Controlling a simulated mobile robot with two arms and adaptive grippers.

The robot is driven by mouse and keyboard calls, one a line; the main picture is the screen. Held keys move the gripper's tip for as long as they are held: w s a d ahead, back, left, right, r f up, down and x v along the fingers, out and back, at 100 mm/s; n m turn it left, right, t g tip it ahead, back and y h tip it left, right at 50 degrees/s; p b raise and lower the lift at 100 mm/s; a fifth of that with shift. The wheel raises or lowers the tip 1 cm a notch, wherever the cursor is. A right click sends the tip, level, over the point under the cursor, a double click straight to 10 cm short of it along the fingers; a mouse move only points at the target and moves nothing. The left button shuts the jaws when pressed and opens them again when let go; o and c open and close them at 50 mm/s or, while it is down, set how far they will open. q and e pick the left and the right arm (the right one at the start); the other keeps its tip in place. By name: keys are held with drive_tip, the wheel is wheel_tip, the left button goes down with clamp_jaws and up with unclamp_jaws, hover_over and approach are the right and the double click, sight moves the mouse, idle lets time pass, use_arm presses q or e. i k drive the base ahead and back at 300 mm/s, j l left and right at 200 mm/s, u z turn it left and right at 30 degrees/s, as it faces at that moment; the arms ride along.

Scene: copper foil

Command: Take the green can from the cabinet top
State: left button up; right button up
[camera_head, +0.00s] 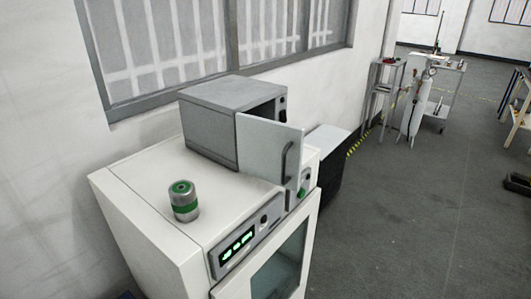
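The green can (184,201) is a small silver-grey cylinder with a green band and a green top. It stands upright on the white cabinet top (151,189), near the front edge, with nothing touching it. Neither of my grippers shows in the head view.
A grey box-shaped oven (212,127) with its door (268,150) open stands behind the can on the cabinet. A display panel (237,247) is on the cabinet's front. A dark cabinet with a light top (327,141) stands beyond.

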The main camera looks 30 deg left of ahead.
sight(183, 194)
drive_tip(key=u, duration=1.5)
